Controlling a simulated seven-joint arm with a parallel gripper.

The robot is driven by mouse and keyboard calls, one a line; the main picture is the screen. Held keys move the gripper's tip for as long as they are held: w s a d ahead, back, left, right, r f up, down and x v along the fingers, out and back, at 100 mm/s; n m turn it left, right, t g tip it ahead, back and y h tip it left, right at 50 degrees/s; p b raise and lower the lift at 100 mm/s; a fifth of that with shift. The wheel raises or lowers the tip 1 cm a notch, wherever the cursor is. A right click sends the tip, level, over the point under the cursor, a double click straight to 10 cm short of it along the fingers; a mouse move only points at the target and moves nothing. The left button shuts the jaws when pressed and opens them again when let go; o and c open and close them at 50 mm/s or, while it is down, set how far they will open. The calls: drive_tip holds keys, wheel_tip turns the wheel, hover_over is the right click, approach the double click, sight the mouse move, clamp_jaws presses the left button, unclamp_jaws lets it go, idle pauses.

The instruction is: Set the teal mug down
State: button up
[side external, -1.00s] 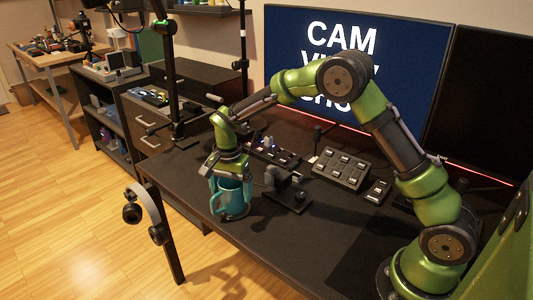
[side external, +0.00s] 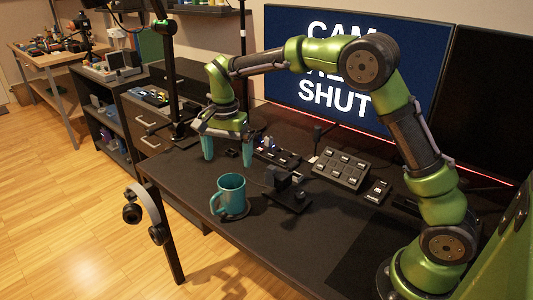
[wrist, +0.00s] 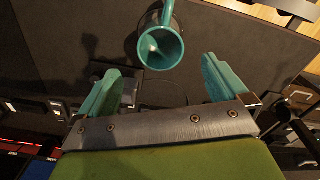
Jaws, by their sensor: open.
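The teal mug (side external: 229,195) stands upright on the black desk near its front left edge, on what looks like a dark round coaster, with its handle toward the left. In the wrist view the mug (wrist: 161,47) shows from above, with something pale inside it. My gripper (side external: 228,162) is open and empty, raised above the desk and apart from the mug, a little behind it. Its two teal fingers show spread wide in the wrist view (wrist: 160,80), with the mug beyond their tips.
A small black stand (side external: 288,196) is just right of the mug. Button boxes (side external: 341,168) and a switch panel (side external: 275,152) lie farther back, before the monitor (side external: 330,70). Headphones (side external: 147,212) hang at the desk's left edge. The front of the desk is clear.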

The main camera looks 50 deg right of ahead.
drive_tip(key=s+d+r+n+t+y, duration=0.1)
drive_tip(key=s+r+n+t, duration=0.25)
drive_tip(key=s+r, duration=0.7)
drive_tip(key=s+f+n+t, duration=0.1)
drive_tip(key=s+n+t, duration=0.1)
drive_tip(key=s, duration=0.5)
drive_tip(key=s+f+n+t+y, duration=0.1)
drive_tip(key=s+n, duration=0.3)
drive_tip(key=s, duration=0.3)
drive_tip(key=shift+s+d+f+t, duration=0.15)
drive_tip(key=shift+s+f+t, duration=0.1)
drive_tip(key=shift+s+t, duration=0.15)
